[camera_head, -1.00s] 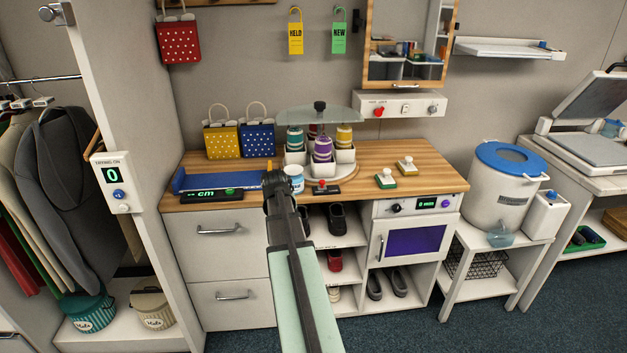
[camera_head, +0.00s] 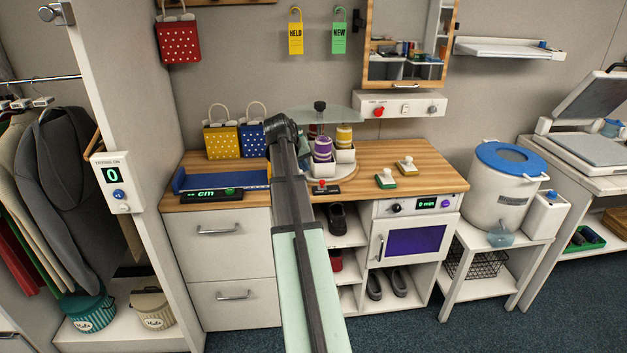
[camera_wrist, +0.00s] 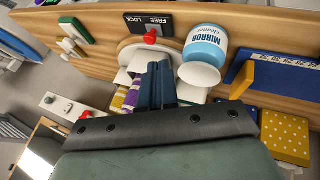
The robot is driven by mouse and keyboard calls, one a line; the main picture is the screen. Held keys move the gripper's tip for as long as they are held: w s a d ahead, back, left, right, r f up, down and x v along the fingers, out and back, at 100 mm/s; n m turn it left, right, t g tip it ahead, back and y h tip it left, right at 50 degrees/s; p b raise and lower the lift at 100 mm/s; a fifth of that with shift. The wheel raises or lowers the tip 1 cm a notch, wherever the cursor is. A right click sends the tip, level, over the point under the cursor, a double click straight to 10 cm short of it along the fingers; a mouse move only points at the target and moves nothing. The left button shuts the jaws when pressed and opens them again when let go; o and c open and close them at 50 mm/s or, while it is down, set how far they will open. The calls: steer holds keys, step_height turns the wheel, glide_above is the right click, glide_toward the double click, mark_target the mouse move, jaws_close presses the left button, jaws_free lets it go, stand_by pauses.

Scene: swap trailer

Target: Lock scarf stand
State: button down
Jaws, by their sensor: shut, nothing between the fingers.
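The scarf stand (camera_head: 345,154) is a round white turntable with white cups of rolled purple and yellow scarves, under a clear disc with a black knob. My arm hides its left part in the head view. At its front is a black plate marked FREE and LOCK (camera_wrist: 160,22), with a red knob (camera_wrist: 150,37), which also shows in the head view (camera_head: 322,184). I cannot tell which word the knob is set to. In the wrist view my gripper (camera_wrist: 158,68) is shut and empty, its tips over the stand and apart from the knob. The head view hides the fingers.
A blue-and-white MIRROR cleaner bottle (camera_wrist: 207,42) stands close beside the fingers. A blue measuring board (camera_head: 225,179), yellow bag (camera_head: 221,141) and blue bag (camera_head: 252,140) are on the left. Green (camera_head: 385,179) and tan (camera_head: 406,166) handled blocks stand right on the wooden counter (camera_head: 435,180).

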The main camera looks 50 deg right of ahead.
glide_toward(319, 186)
steer(key=shift+x, duration=2.1)
steer(key=shift+s+d, duration=1.25)
steer(key=shift+r, duration=0.1)
steer(key=v, duration=1)
steer(key=shift+w, duration=0.1)
